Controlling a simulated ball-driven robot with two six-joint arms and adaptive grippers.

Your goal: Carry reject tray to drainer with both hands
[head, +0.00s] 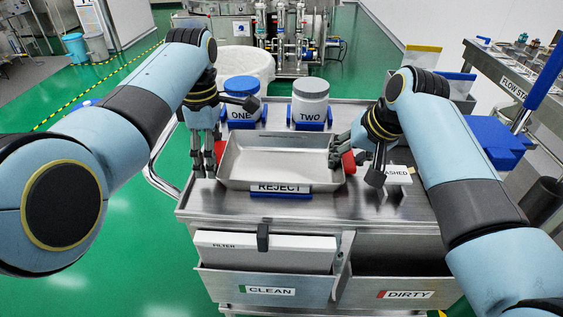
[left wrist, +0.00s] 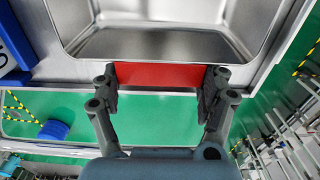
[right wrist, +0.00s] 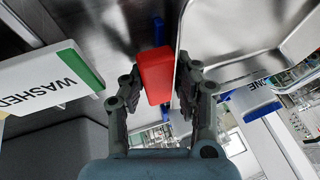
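The reject tray (head: 285,181) is a shallow metal pan resting on the trolley top, with a REJECT label at its front and a red handle at each end. My left gripper (head: 203,160) is at its left end; the left wrist view shows its widely spread fingers (left wrist: 160,88) on either side of the red left handle (left wrist: 160,75). My right gripper (head: 345,150) is at the right end. The right wrist view shows its fingers (right wrist: 158,88) drawn in close on the red right handle (right wrist: 154,75), one over the tray's inside. The drainer cannot be identified.
Jars ONE (head: 242,92) and TWO (head: 310,95) stand in blue holders behind the tray. A WASHED label (head: 397,174) is to its right, near my right gripper. CLEAN (head: 270,291) and DIRTY (head: 405,295) bins are below the front edge. Bare trolley top lies before the tray.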

